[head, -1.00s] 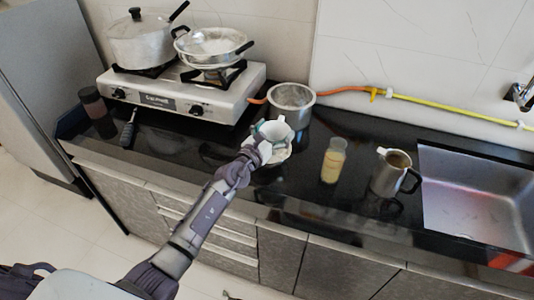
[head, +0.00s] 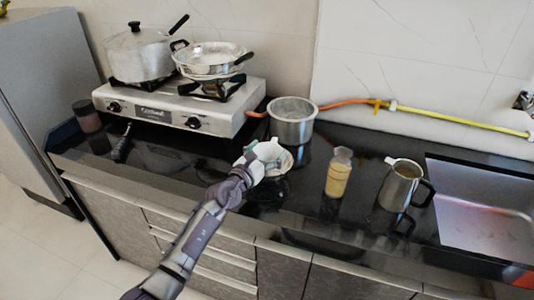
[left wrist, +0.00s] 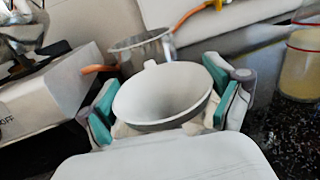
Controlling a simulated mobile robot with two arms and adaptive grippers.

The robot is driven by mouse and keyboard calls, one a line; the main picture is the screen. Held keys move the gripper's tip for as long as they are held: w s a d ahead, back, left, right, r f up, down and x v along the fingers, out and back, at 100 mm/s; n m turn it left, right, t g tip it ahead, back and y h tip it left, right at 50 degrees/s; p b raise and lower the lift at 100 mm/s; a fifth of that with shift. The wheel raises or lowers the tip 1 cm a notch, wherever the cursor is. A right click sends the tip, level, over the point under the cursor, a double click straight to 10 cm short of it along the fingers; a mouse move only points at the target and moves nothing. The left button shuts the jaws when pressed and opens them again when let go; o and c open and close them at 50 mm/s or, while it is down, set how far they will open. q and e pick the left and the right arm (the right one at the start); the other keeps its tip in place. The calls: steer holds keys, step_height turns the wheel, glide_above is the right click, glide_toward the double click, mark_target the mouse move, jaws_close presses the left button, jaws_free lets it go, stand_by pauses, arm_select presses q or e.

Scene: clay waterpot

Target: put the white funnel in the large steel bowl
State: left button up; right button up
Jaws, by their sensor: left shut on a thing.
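The white funnel (head: 269,150) is in my left gripper (head: 258,160), above the counter's front part. In the left wrist view the funnel's wide mouth (left wrist: 163,98) faces the camera, with a teal-padded finger on each side. The left gripper (left wrist: 160,112) is shut on it. The deep steel bowl (head: 292,130) stands on the counter just behind the funnel, right of the stove. Its rim also shows in the left wrist view (left wrist: 140,45), beyond the funnel. The funnel is outside the bowl. My right gripper is not in view.
A pale rounded thing (head: 281,164) shows beside the gripper; its shape is partly hidden. A jar (head: 338,174) and a steel jug (head: 399,186) stand to the right, before the sink (head: 480,215). The stove (head: 180,108) bears a pot (head: 137,55) and a steel pan (head: 211,62).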

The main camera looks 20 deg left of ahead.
arm_select(q)
steer(key=shift+s+f, duration=0.1)
steer(key=shift+f, duration=0.15)
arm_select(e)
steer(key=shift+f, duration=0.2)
arm_select(q)
steer(key=shift+f+b, duration=0.15)
steer(key=shift+b, duration=0.15)
steer(key=o, duration=0.6)
steer(key=shift+o, duration=0.2)
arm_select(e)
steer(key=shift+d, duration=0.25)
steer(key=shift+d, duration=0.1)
